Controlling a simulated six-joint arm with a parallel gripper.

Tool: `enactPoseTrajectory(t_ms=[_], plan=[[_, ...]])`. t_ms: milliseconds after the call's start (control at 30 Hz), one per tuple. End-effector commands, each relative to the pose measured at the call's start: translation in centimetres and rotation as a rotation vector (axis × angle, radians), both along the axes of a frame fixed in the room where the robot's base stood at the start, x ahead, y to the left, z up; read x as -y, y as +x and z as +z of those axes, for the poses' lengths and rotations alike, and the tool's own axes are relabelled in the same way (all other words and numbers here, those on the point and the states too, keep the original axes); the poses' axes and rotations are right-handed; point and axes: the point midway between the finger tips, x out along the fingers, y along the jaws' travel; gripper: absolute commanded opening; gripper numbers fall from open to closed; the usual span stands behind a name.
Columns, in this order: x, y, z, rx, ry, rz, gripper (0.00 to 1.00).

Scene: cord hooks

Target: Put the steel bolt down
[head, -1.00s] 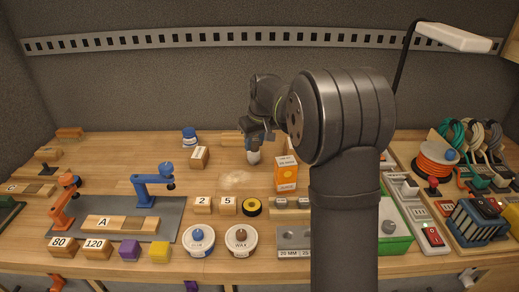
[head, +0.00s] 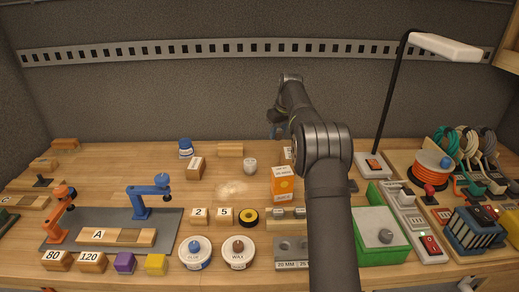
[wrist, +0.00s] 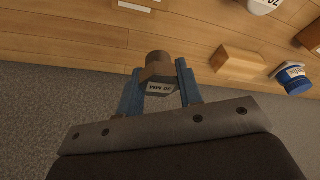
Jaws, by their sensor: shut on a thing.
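My gripper (wrist: 160,85) is shut on the steel bolt (wrist: 157,70), which looks brownish here, with a many-sided head and a small white label, upside down and hard to read. The bolt sits between the blue fingers, held above the bench. In the head view my gripper (head: 277,125) is raised near the back wall, to the left of my arm. The bolt cannot be made out clearly in that view.
A small white pot (head: 250,166) and a wooden block (head: 230,149) stand on the bench (head: 100,170) below. An orange carton (head: 283,184), a blue-capped jar (head: 186,149) and a lamp (head: 445,46) are nearby. The back left is mostly clear.

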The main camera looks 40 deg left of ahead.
Motion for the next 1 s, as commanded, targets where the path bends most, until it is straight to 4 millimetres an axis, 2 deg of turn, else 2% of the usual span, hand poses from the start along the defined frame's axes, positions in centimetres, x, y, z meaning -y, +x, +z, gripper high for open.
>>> enactPoseTrajectory(t_ms=[33, 200, 333, 567, 800, 1000], plan=[[-1.3, -0.5, -0.9, 0.000, -0.001, 0.003, 0.05], [-4.8, -1.7, -3.1, 0.001, 0.000, 0.003, 0.05], [-6.5, -2.3, -4.1, 0.002, 0.002, 0.001, 0.05], [-7.2, -2.6, -5.0, 0.000, 0.001, -0.001, 0.05], [-7.2, -2.7, -8.2, 0.000, 0.000, 0.000, 0.05], [-7.2, -2.6, -8.6, 0.001, 0.002, 0.000, 0.05]])
